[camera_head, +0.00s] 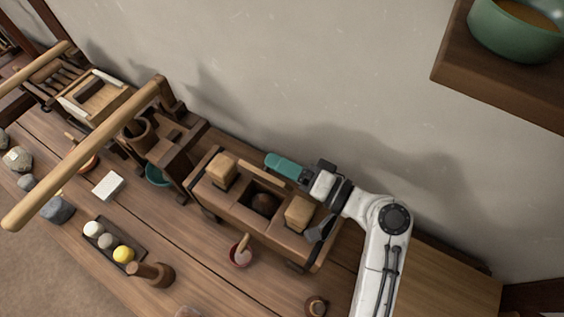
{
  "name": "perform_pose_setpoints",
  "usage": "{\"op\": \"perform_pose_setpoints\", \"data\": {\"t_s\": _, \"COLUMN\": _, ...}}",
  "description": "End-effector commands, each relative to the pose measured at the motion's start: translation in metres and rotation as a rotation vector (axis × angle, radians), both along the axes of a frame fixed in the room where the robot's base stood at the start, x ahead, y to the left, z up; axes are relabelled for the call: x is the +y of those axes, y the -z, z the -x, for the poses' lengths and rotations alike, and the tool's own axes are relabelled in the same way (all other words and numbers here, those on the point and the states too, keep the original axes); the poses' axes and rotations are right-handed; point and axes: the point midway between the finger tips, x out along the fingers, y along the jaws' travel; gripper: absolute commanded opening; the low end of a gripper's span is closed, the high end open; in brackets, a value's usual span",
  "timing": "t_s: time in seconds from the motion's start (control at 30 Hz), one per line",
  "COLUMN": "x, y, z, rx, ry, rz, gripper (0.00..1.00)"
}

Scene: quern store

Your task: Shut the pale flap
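A brown wooden box (237,210) stands on the bench right of centre. Its square middle opening is uncovered, and a dark round thing (263,203) lies inside. A thin pale strip (264,171), which looks like the pale flap, stands raised along the opening's back edge. My gripper (318,183) is above the back right of the box, to the right of the strip. A teal thing (288,164) lies right behind the strip, close to my gripper; I cannot tell whether they touch. My fingertips are not clear, so their opening cannot be judged.
Pale blocks sit on the box left (222,170) and right (299,213) of the opening. A long wooden pole (85,150) crosses the left side. A dark tray (112,240) of balls and a red cup (241,253) stand in front. A shelf (490,75) juts out upper right.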

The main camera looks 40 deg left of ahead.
Motion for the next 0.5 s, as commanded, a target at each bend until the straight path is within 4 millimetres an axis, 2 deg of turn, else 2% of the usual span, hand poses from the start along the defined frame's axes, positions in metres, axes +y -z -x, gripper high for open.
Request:
{"op": "perform_pose_setpoints", "data": {"t_s": 0.03, "x": -0.0006, "y": 0.0020, "z": 0.0000, "rx": 0.002, "ry": 0.000, "rz": 0.004, "gripper": 0.33}}
{"op": "perform_pose_setpoints", "data": {"t_s": 0.23, "x": -0.0004, "y": 0.0012, "z": 0.0000, "rx": 0.001, "ry": 0.000, "rz": 0.003, "gripper": 0.52}}
{"op": "perform_pose_setpoints", "data": {"t_s": 0.5, "x": -0.0011, "y": 0.0007, "z": -0.0004, "rx": 0.002, "ry": 0.000, "rz": 0.001, "gripper": 0.53}}
